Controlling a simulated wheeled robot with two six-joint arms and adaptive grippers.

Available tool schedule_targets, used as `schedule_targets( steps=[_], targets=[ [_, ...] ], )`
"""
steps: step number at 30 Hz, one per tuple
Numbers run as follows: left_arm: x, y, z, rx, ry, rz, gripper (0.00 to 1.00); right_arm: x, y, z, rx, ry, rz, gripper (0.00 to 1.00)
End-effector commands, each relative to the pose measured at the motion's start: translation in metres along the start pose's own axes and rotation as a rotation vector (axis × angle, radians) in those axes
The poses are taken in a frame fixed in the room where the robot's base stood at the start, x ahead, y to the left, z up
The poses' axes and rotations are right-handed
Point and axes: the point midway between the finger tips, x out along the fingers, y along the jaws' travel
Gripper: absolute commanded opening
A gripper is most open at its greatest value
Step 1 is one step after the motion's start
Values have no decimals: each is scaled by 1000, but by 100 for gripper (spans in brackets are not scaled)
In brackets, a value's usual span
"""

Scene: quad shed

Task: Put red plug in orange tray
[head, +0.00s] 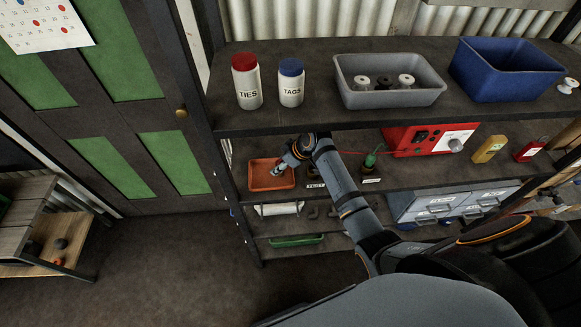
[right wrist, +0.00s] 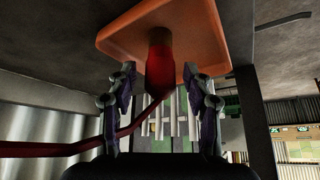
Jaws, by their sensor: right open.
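The orange tray (head: 262,183) lies on the middle shelf at its left end. It also fills the top of the right wrist view (right wrist: 115,42). The red plug (right wrist: 160,66) shows there against the tray, with its red cord (right wrist: 60,149) running off to the left. My right gripper (head: 283,167) is over the tray in the head view. In the right wrist view its fingers (right wrist: 160,80) stand open on either side of the plug, with gaps. I cannot tell whether the plug touches the tray floor. My left gripper is not in view.
A red box (head: 410,140) with sockets stands farther right on the same shelf, with a green plug (head: 370,160) near it. The upper shelf holds two jars (head: 247,82), a grey bin (head: 390,97) and a blue bin (head: 505,75). Grey drawers (head: 425,208) are below.

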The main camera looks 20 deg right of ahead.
Motion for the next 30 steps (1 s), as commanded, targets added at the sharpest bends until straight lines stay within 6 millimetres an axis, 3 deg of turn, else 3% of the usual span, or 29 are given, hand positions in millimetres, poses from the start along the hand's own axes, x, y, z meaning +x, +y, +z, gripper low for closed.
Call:
schedule_targets(
  steps=[2, 9, 15, 21, 30],
  targets=[
    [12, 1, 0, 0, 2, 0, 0, -5, 1, 3, -2, 2, 4, 51],
    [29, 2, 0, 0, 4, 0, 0, -40, 1, 59, -6, -7, 4, 51],
    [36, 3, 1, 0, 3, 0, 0, -64, 2, 91, -4, -5, 4, 51],
    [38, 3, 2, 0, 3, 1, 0, -74, 1, 102, -2, -1, 1, 51],
    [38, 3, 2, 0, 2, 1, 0, -75, 1, 101, 0, 1, 0, 51]
  ],
)
